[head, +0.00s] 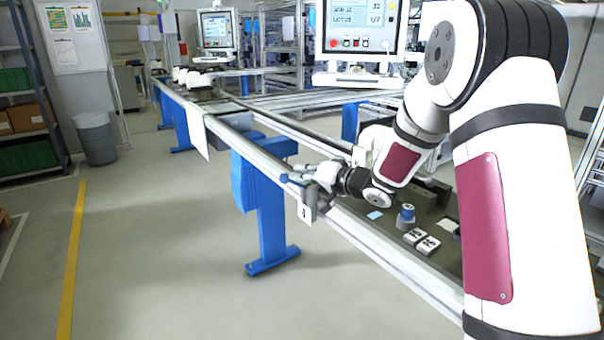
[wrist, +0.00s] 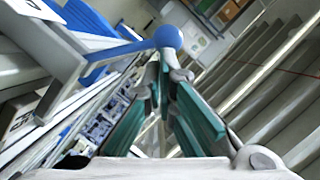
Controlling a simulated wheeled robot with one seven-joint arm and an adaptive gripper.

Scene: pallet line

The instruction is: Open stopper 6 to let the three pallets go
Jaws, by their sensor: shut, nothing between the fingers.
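The stopper's grey bracket (head: 310,200) stands on the near rail of the conveyor, with a number plate (head: 304,213) too small to read surely. Its blue lever ends in a ball knob (head: 284,178); in the wrist view the knob (wrist: 168,37) lies just beyond the fingertips, and the lever runs from it to the left. My gripper (head: 303,174) is shut and empty beside the lever. I cannot tell whether the fingertips touch the knob. A dark pallet surface (head: 388,228) on the conveyor carries a blue-topped part (head: 406,214) and white blocks (head: 428,245); my arm hides pallet edges.
The conveyor's near rail (head: 380,253) runs diagonally across the view on blue legs (head: 268,215). A control screen (head: 357,28) stands behind my arm. A grey bin (head: 96,138) and a shelf (head: 30,110) are at the left. The floor left of the conveyor is clear.

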